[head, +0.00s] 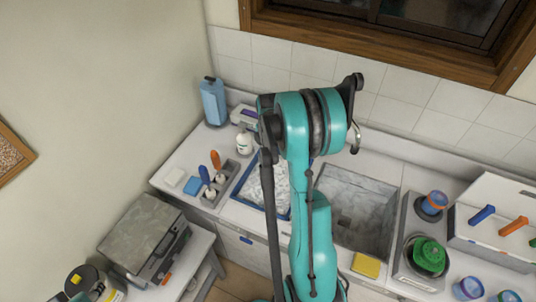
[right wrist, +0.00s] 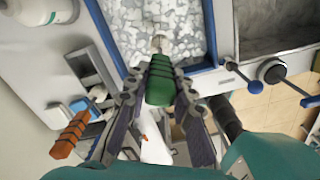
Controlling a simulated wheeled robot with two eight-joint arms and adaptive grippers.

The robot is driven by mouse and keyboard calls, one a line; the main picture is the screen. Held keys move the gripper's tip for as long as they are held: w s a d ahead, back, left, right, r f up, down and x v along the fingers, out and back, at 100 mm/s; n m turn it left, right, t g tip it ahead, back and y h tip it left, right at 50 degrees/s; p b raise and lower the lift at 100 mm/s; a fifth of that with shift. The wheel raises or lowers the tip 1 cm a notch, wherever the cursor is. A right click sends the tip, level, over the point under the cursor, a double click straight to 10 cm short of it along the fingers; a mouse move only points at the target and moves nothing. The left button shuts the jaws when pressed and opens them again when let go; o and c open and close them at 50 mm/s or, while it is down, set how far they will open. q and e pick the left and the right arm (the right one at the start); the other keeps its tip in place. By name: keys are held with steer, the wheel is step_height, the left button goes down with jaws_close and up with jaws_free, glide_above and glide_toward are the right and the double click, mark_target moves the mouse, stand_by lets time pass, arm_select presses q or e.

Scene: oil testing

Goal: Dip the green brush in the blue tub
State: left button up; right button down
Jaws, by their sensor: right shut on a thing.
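The blue tub (head: 240,186) is set in the counter left of the sink, filled with whitish, foam-like stuff. My right arm hides part of it in the head view. Its blue rim also shows in the right wrist view (right wrist: 211,32). There my right gripper (right wrist: 159,86) is shut on the green brush (right wrist: 160,80) by its green handle. The brush's pale tip points away from me and appears over the tub's whitish contents. I cannot tell whether it touches them. The brush and right gripper are hidden in the head view. My left gripper is not in view.
A white bottle (head: 244,143) stands behind. The empty grey sink (head: 362,212) is to the right, with a yellow sponge (head: 366,265) at its front edge.

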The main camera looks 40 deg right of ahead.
mark_target(268, 178)
step_height(268, 178, down, 9)
steer(key=b, duration=0.7)
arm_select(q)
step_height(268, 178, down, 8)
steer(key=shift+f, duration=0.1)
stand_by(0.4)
arm_select(e)
steer(key=shift+r+p, duration=3.25)
steer(key=shift+r, duration=2.3)
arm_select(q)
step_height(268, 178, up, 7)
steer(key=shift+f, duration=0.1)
arm_select(e)
steer(key=shift+f, duration=0.1)
